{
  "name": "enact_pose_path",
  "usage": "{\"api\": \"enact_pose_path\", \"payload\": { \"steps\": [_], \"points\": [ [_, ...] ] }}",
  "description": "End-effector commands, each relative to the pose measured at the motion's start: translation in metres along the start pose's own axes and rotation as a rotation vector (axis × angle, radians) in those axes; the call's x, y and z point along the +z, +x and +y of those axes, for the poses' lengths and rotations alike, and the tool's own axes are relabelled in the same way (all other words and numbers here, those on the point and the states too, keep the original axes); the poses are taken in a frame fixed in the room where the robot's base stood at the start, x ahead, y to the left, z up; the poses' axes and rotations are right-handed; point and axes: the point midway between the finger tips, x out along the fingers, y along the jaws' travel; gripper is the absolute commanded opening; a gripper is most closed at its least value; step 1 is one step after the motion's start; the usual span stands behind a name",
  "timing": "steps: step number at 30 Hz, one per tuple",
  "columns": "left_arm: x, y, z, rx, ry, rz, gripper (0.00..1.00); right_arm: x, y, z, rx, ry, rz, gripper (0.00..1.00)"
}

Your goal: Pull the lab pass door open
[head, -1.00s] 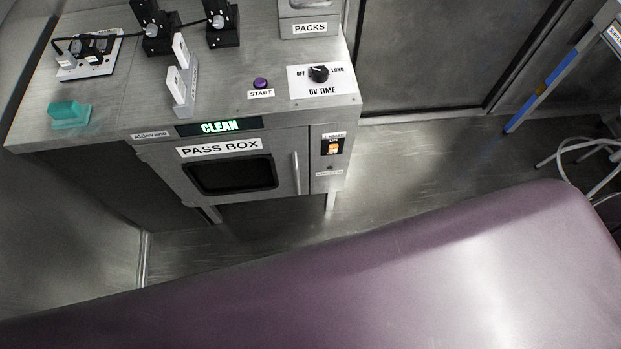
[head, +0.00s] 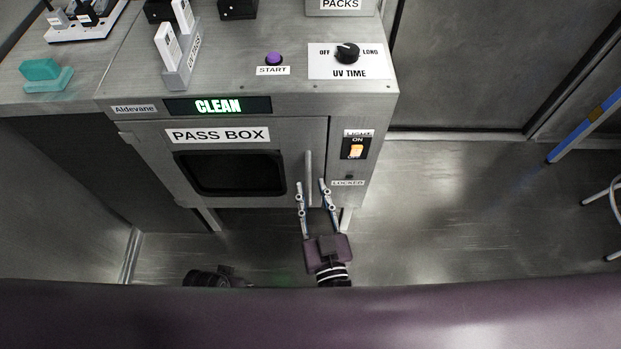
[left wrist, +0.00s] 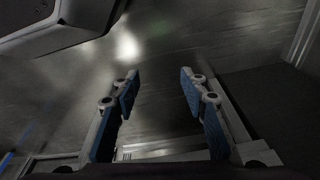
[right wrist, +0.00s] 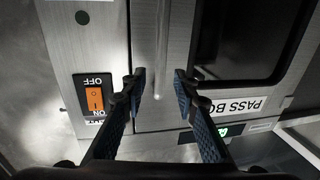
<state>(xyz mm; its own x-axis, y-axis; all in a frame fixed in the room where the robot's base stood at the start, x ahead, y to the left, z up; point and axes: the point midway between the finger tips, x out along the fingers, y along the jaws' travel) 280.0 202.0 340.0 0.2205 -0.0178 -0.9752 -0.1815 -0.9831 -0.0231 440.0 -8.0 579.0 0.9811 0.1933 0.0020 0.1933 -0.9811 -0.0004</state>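The pass box door (head: 140,150) is a grey metal panel with a dark window (head: 230,173) and a PASS BOX label. It looks shut. Its handle (head: 308,165) is an upright metal bar at the door's right side; it also shows in the right wrist view (right wrist: 162,35). My right gripper (head: 311,184) is open, its fingertips either side of the handle's lower part. In the right wrist view the open fingers (right wrist: 160,85) line up with the bar, with gaps on both sides. My left gripper (left wrist: 160,82) is open and empty over the floor, away from the door.
A lit CLEAN display (head: 217,106) sits above the door. Right of the door are an orange-lit switch (head: 356,149) and a LOCKED label (head: 348,184) with a dark lamp. START button (head: 274,59) and UV TIME dial (head: 347,53) are on top.

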Motion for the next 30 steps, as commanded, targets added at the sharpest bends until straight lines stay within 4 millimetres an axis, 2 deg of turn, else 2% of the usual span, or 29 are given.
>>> {"api": "enact_pose_path", "payload": {
  "steps": [3,7,18,25,30],
  "points": [
    [-0.004,-0.005,0.0,-0.001,-0.001,0.005,0.4,0.001,0.02,0.0,0.0,0.0,0.002,0.27],
    [-0.006,-0.01,-0.001,-0.001,-0.001,0.007,0.4,0.001,0.034,0.0,-0.001,-0.001,0.0,0.27],
    [-0.008,-0.013,-0.001,-0.001,-0.001,0.008,0.4,0.001,0.04,0.0,-0.002,0.0,-0.002,0.27],
    [-0.008,-0.013,-0.001,-0.001,-0.001,0.008,0.4,0.001,0.04,0.0,-0.002,0.0,-0.002,0.02],
    [-0.008,-0.013,-0.001,-0.001,-0.002,0.007,0.4,0.001,0.04,0.0,-0.002,-0.001,-0.002,0.0]
  ]
}}
